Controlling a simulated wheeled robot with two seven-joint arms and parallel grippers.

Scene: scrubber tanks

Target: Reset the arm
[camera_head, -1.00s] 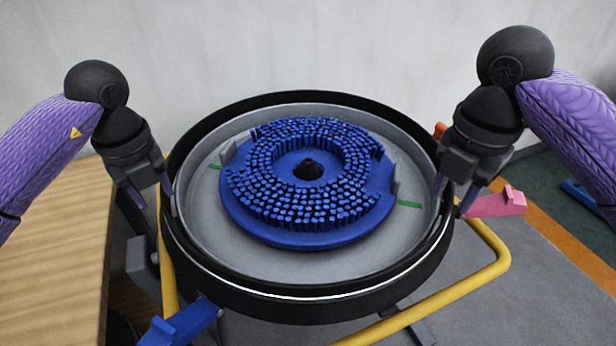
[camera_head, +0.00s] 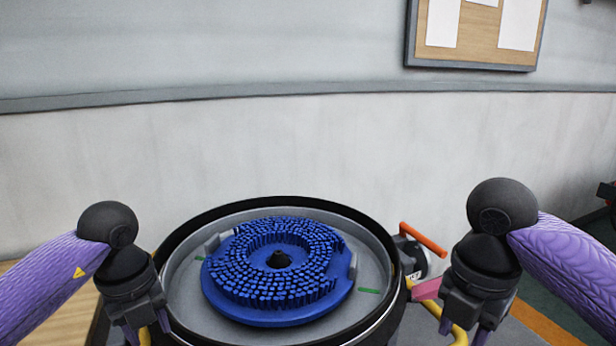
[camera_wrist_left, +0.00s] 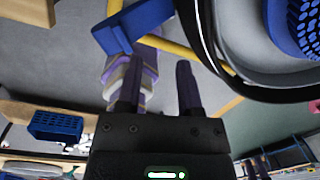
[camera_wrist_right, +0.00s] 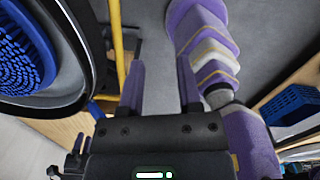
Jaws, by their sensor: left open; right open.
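My left gripper (camera_head: 148,330) hangs at the left side of the round scrubber tank (camera_head: 176,262), and its fingertips run toward the bottom edge of the head view. In the left wrist view its two fingers (camera_wrist_left: 158,88) are apart with nothing between them. My right gripper (camera_head: 464,328) hangs to the right of the tank. In the right wrist view its fingers (camera_wrist_right: 160,85) are also apart and empty. A blue disc brush (camera_head: 222,300) lies bristles up inside the tank, with a dark hub at its centre. Neither gripper touches the brush.
A pink part (camera_head: 427,289) and an orange-handled grey part (camera_head: 424,240) stand between the tank and my right gripper. A yellow frame bar (camera_head: 459,335) runs beside them. A wooden bench (camera_head: 62,318) is at left. A cork board (camera_head: 474,28) hangs on the wall behind.

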